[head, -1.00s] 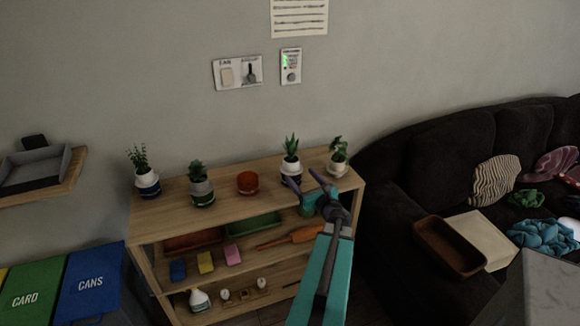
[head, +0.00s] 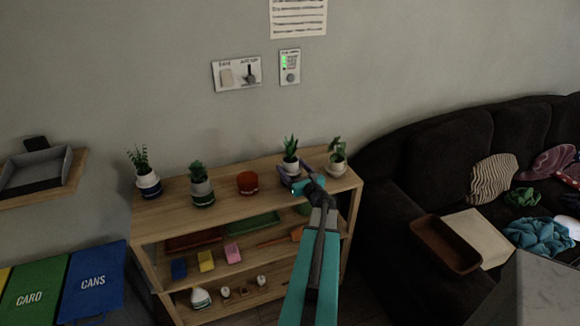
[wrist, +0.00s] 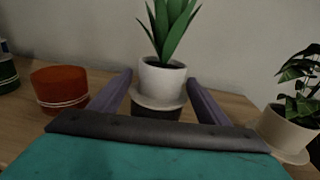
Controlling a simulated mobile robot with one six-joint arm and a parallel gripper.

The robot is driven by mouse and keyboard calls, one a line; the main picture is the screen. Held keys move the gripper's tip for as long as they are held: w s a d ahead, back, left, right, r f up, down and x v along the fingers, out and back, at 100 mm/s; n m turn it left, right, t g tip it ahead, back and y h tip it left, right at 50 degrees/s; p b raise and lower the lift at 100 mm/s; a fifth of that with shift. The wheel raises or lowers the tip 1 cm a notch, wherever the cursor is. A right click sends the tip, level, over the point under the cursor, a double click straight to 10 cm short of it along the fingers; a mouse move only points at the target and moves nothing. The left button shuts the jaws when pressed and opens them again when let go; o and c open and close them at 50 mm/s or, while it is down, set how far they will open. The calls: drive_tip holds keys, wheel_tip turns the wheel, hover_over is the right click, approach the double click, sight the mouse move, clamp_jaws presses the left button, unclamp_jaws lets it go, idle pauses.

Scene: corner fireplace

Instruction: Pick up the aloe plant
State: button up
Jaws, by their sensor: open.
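The aloe plant (head: 290,152) has pointed upright green leaves in a white pot, and stands upright on the top of the wooden shelf. In the wrist view the aloe plant (wrist: 162,78) is centred, its pot on a pale saucer-like rim over a dark base. My gripper (head: 290,178) is at the shelf top, at the pot's near side. In the wrist view my gripper (wrist: 160,82) is open, with one purple finger on each side of the pot. I cannot tell whether the fingers touch it. The lower base is partly hidden by my gripper's dark front edge.
A red-orange pot (wrist: 60,88) stands left of the aloe, and a leafy plant in a white pot (wrist: 289,128) stands close on the right. Two more potted plants (head: 201,185) (head: 146,172) stand further left. A dark sofa (head: 400,190) is right of the shelf (head: 230,213).

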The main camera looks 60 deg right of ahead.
sight(286, 161)
drive_tip(key=shift+p+x, duration=1.1)
drive_tip(key=shift+x, duration=0.3)
drive_tip(key=shift+p+x, duration=0.5)
drive_tip(key=shift+x, duration=0.7)
drive_tip(key=c, duration=0.9)
